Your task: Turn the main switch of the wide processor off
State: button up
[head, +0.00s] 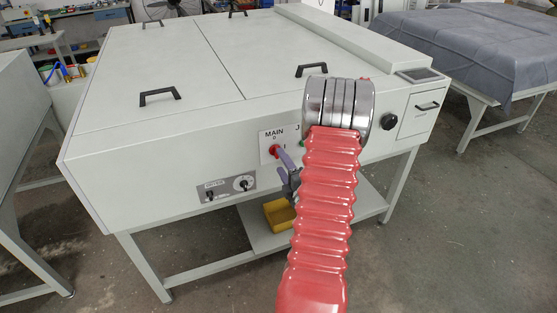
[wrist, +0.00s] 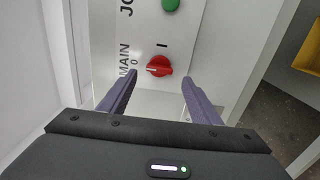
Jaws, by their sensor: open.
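The wide processor (head: 200,70) is a large pale grey cabinet on legs. Its main switch, a red rotary knob (head: 275,151), is on a white plate marked MAIN on the front face. The knob (wrist: 159,66) is also in the wrist view, with "0" on its left and "I" above it. Its ridge appears to lie roughly left to right, with a light mark at the end towards "0". My gripper (head: 287,168) is open and empty in front of the switch. In the wrist view its purple fingers (wrist: 160,78) flank the knob below, apparently without touching it.
A green button (wrist: 170,5) marked JO... is beside the switch. A lower panel (head: 227,188) has small knobs, and a black knob (head: 389,121) is farther right. A yellow bin (head: 278,213) stands on the shelf below. A covered table (head: 480,45) is at right.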

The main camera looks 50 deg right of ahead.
jog(key=v, duration=0.9)
jog(key=shift+s+a, duration=0.15)
dwell(0.4)
